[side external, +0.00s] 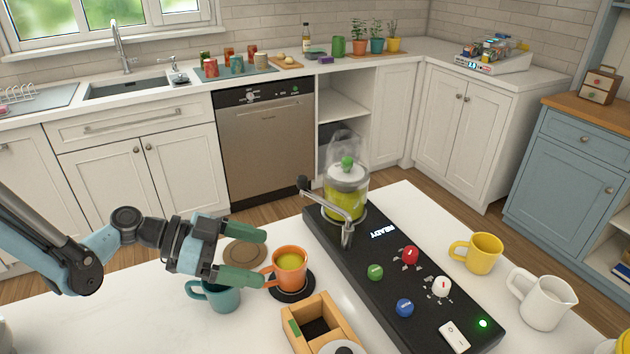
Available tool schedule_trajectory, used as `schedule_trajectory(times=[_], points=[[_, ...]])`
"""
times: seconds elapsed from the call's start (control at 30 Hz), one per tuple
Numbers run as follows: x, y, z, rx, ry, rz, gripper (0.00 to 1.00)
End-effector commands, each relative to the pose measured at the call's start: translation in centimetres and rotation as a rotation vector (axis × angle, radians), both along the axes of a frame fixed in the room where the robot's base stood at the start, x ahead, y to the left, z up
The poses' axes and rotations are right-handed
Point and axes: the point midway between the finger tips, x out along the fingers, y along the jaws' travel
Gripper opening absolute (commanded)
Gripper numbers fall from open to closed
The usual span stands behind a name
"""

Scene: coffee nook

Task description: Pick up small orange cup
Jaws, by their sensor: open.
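The small orange cup (290,272) stands upright on a dark round coaster (291,292) on the white table. It holds a yellow-green liquid, and its handle is on its left side. My gripper (262,258) comes in from the left with its two green fingertips apart. One fingertip is at the far side of the cup's left edge and the other is near the handle. I cannot tell from this view whether either finger touches the cup. The cup is not held.
A teal cup (222,295) stands below my gripper, close to the orange cup. A wooden box (325,327) is in front. A black drink machine (400,285) with a spout is to the right. A yellow cup (476,254) and white pitcher (541,300) stand beyond it.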

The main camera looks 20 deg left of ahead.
Motion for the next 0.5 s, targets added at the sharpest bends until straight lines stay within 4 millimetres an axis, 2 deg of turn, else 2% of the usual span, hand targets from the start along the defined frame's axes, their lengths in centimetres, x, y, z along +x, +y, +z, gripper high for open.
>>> schedule_trajectory(times=[0.27, 0.5], points=[[0.8, -1.8, -0.8, 0.001, 0.000, 0.000, 0.94], [2.3, -4.7, -2.0, 0.001, 0.000, -0.001, 0.94]])
